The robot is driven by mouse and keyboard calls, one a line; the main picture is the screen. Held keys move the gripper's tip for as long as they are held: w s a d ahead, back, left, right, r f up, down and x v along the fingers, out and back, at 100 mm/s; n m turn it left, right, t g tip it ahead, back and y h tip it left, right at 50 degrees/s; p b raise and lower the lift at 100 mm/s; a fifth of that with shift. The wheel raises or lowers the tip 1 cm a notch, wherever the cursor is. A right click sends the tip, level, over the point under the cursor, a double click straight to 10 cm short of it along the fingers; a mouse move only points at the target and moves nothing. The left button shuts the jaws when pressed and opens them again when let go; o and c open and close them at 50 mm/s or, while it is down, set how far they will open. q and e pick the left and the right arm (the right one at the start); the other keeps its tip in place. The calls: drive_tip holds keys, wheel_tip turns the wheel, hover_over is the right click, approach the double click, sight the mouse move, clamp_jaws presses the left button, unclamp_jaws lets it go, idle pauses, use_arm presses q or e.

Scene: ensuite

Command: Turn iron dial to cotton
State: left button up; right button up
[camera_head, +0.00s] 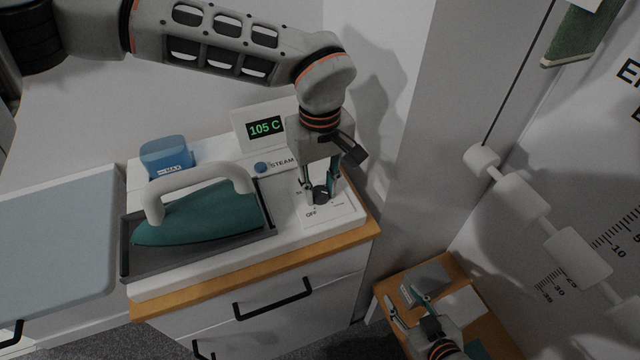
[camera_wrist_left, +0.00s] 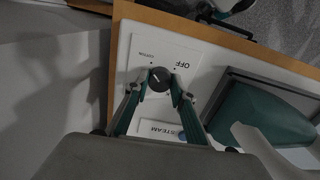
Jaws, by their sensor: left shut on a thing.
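The dark round dial (camera_head: 320,196) sits on a white plate (camera_head: 338,212) with an OFF label, at the right end of the iron station. In the left wrist view, the dial (camera_wrist_left: 159,80) has a small pale mark that appears to point up-left, roughly towards the COTTON label (camera_wrist_left: 147,57); its exact setting is hard to tell. My left gripper (camera_wrist_left: 160,82) is shut on the dial, one finger on each side; it also shows from above in the head view (camera_head: 321,190). My right gripper (camera_head: 408,302) is open and empty at the lower right. The teal iron (camera_head: 205,212) rests in a grey tray (camera_head: 190,262).
A display (camera_head: 265,127) reads 105 C. A blue STEAM button (camera_head: 261,168) and a blue water tank (camera_head: 166,156) stand behind the iron. A pale ironing board (camera_head: 55,240) is at left. A small wooden table (camera_head: 490,335) lies below my right gripper. A wall is right of the dial.

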sight(320, 191)
use_arm(q)
drive_tip(key=shift+w+r+m, duration=0.1)
drive_tip(key=shift+w+m, duration=0.05)
drive_tip(key=shift+m, duration=0.15)
idle(0.4)
drive_tip(key=o, duration=1.1)
wheel_tip(320, 191, up, 12)
